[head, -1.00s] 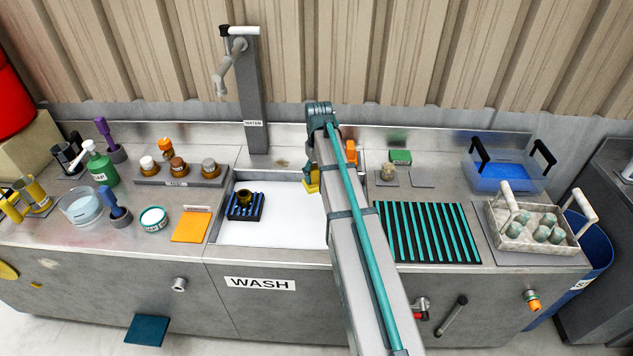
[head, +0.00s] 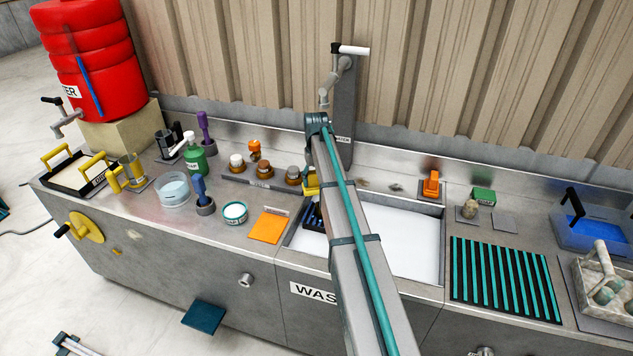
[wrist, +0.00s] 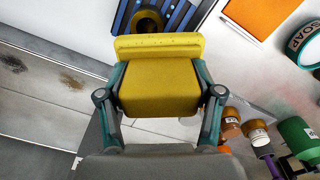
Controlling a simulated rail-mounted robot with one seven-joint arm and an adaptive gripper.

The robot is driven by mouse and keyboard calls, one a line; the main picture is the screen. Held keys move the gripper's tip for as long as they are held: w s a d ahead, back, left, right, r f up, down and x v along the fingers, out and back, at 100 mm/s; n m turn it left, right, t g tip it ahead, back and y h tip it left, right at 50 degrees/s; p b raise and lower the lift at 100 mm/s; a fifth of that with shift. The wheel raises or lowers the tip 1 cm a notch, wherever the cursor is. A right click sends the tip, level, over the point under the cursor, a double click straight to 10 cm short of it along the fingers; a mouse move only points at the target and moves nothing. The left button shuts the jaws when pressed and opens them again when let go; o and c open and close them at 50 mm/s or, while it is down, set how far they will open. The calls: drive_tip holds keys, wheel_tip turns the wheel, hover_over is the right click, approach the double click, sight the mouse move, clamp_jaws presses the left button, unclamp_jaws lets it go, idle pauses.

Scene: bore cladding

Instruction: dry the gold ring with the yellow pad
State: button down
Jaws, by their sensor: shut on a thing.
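The yellow pad (wrist: 160,85) is a block with a wider lip, held between my gripper's (wrist: 158,95) teal fingers in the wrist view. My gripper is shut on it. In the head view a bit of the pad (head: 311,184) shows left of my arm, which hides the gripper. The gold ring (wrist: 149,19) is dark and brassy. It sits on the blue-and-black slatted rack (wrist: 122,16), just beyond the pad's lip. I cannot tell if pad and ring touch. In the head view my arm hides the ring and most of the rack (head: 312,217).
The rack stands in the white-floored sink (head: 415,240). An orange cloth (head: 268,227) and a soap tub (head: 235,212) lie to its left. Several jars stand on a holder (head: 262,180) behind. The tap column (head: 343,110) rises at the back. A teal-striped mat (head: 505,280) is right.

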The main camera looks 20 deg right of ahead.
sight(316, 194)
drive_tip(key=shift+s+d, duration=0.1)
drive_tip(key=shift+f, duration=0.1)
drive_tip(key=shift+f+b, duration=1)
drive_tip(key=shift+f, duration=1.65)
drive_tip(key=shift+f+b, duration=0.3)
drive_tip(key=shift+f, duration=0.45)
drive_tip(key=shift+s+d, duration=1.45)
drive_tip(key=shift+d, duration=0.2)
